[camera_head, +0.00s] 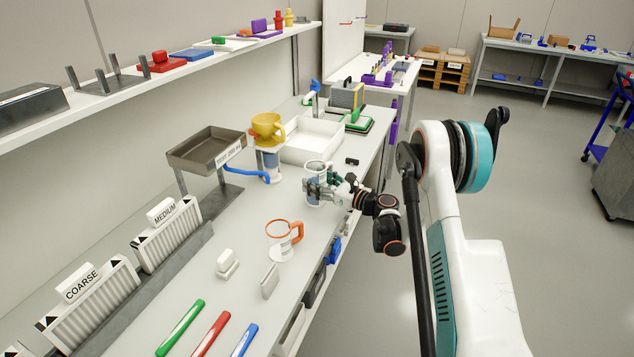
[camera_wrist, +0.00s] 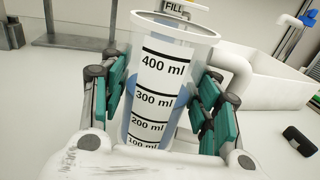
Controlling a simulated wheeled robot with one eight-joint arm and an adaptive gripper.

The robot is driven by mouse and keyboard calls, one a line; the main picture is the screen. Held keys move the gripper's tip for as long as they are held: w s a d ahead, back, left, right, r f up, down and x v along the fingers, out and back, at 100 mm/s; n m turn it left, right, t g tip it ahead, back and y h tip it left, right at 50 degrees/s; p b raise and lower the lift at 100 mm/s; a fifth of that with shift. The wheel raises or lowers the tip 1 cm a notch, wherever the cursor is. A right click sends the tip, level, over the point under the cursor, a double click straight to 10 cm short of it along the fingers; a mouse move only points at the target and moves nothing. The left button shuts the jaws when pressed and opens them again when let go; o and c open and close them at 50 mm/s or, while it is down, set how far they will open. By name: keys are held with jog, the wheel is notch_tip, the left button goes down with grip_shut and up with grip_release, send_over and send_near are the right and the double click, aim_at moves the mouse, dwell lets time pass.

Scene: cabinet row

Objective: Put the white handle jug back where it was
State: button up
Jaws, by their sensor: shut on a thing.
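The white handle jug (camera_head: 315,170) is a clear measuring jug with a pale rim. It stands upright at the table's right part in the head view. In the wrist view the jug (camera_wrist: 165,75) shows black ml marks from 100 to 400, and a white curved part behind its right side looks like its handle. My gripper (camera_head: 322,186) is shut on the jug's body, with teal finger pads on both sides in the wrist view (camera_wrist: 166,105). I cannot tell whether the jug's base touches the table; its lower part is hidden by my gripper.
A jug with an orange handle (camera_head: 281,243) stands nearer on the table. A white tray (camera_head: 310,140) lies behind the held jug, and a yellow dripper (camera_head: 267,127) stands left of it. A small black object (camera_wrist: 300,141) lies to the right. Bare tabletop lies between the two jugs.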

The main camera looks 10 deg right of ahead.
jog(key=o, duration=1.5)
jog(key=shift+r, duration=0.1)
jog(key=p+v, duration=0.3)
jog(key=v, duration=0.9)
